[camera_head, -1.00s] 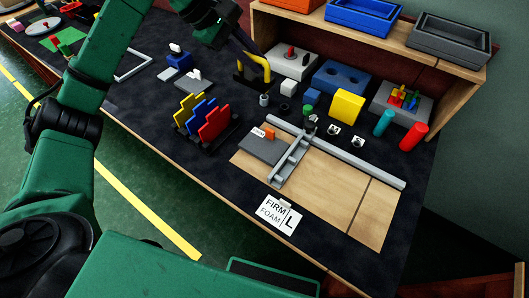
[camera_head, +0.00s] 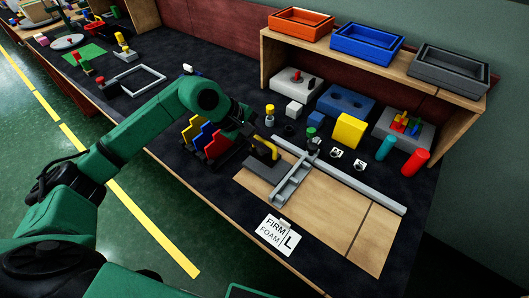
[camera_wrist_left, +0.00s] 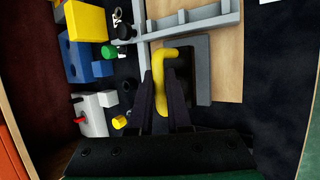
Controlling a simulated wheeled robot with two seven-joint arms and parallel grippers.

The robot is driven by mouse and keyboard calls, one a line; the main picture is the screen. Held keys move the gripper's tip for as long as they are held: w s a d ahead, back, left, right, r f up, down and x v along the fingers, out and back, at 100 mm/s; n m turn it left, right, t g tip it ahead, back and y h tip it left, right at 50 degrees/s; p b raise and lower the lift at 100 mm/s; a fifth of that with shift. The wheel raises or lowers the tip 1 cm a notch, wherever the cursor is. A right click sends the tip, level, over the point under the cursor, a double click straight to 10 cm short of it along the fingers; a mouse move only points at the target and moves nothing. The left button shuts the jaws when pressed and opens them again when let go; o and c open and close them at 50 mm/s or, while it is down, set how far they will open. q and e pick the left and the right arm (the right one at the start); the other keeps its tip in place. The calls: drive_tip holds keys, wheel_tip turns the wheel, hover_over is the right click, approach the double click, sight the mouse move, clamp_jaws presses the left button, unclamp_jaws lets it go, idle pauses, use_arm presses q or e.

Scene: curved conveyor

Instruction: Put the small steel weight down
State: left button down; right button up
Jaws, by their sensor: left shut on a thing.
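My left gripper (camera_head: 258,142) is low over the bench and shut on a yellow hooked piece (camera_head: 268,150). In the left wrist view, the yellow piece (camera_wrist_left: 163,72) sits between the two dark fingers (camera_wrist_left: 166,98). A flat dark grey block (camera_head: 264,166) lies below and beside it, against the grey rail frame; it also shows in the left wrist view (camera_wrist_left: 202,70). I cannot tell whether the yellow piece touches or belongs to the block. No steel weight can be made out for certain; the fingers and arm hide part of the held thing. My right gripper is out of view.
A grey rail frame (camera_head: 292,180) crosses a wooden board (camera_head: 335,205). Red, blue and yellow stepped racks (camera_head: 207,138) stand left of the gripper. A yellow block (camera_head: 349,131) and a yellow-topped cylinder (camera_head: 270,114) stand behind. Bare wood lies right of the frame.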

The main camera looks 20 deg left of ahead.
sight(263, 152)
use_arm(q)
wheel_tip(263, 152, down, 5)
drive_tip(key=shift+r, duration=0.2)
drive_tip(key=shift+f, duration=0.3)
drive_tip(key=c, duration=0.9)
unclamp_jaws()
drive_tip(key=shift+o, duration=0.2)
drive_tip(key=b+v, duration=0.1)
drive_tip(key=v, duration=1.1)
drive_tip(key=shift+s+d, duration=0.1)
